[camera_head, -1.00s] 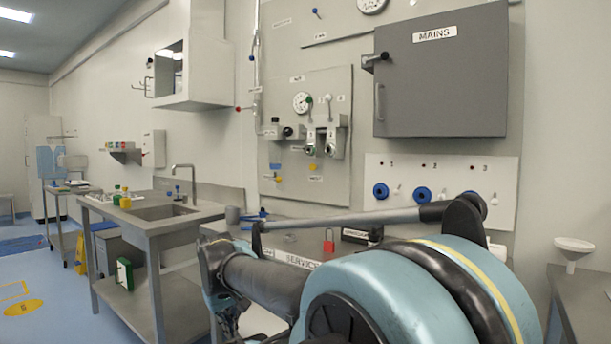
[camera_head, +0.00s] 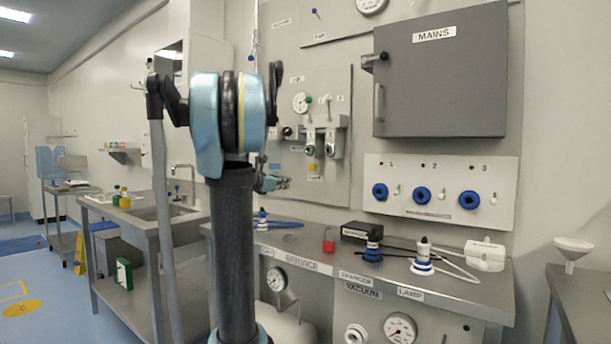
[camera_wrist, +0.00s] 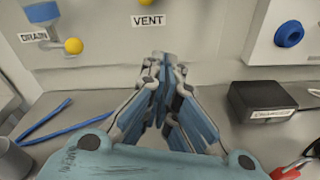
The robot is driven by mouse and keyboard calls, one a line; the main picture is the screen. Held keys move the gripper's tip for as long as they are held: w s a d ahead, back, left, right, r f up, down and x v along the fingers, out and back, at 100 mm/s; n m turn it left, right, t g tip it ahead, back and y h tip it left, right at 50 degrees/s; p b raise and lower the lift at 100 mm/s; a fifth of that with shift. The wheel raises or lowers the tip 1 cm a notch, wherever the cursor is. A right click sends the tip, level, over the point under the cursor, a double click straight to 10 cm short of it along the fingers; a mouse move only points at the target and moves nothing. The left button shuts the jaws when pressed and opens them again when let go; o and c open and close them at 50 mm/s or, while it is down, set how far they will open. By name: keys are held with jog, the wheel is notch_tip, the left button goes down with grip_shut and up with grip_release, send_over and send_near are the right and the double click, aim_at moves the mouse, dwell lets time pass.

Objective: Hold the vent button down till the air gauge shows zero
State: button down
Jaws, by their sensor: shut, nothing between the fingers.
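The yellow vent button (camera_head: 313,167) sits on the grey wall panel (camera_head: 338,190) just above its VENT label. In the wrist view the button (camera_wrist: 145,2) is cut by the top edge, with the VENT label (camera_wrist: 148,20) below it. The small white dial, likely the air gauge (camera_head: 301,102), is higher on the panel; its reading is too small to tell. My gripper (camera_head: 287,183) is left of and slightly below the button in the head view. In the wrist view my gripper (camera_wrist: 162,58) is shut and empty, its tips below the VENT label and apart from the button.
A yellow DRAIN knob (camera_wrist: 73,46) is left of VENT. Below are the service bench (camera_head: 300,240), blue tongs (camera_wrist: 45,122), a black box (camera_wrist: 262,101) and a red padlock (camera_wrist: 290,170). Valves (camera_head: 322,140) stick out above the vent button. The grey MAINS cabinet (camera_head: 440,80) is at upper right.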

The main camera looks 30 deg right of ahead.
jog(key=w+d+r+n, duration=0.1)
jog(key=w, duration=0.1)
jog(key=w+d+r+n+h, duration=0.1)
jog(key=w+d+r+n, duration=0.1)
jog(key=shift+r+t, duration=0.1)
jog(key=shift+t, duration=0.2)
jog(key=shift+d, duration=0.1)
jog(key=x, duration=1.4)
jog(key=shift+r, duration=0.15)
jog(key=shift+x, duration=0.85)
dwell(0.6)
dwell(3.1)
jog(key=v, duration=1.4)
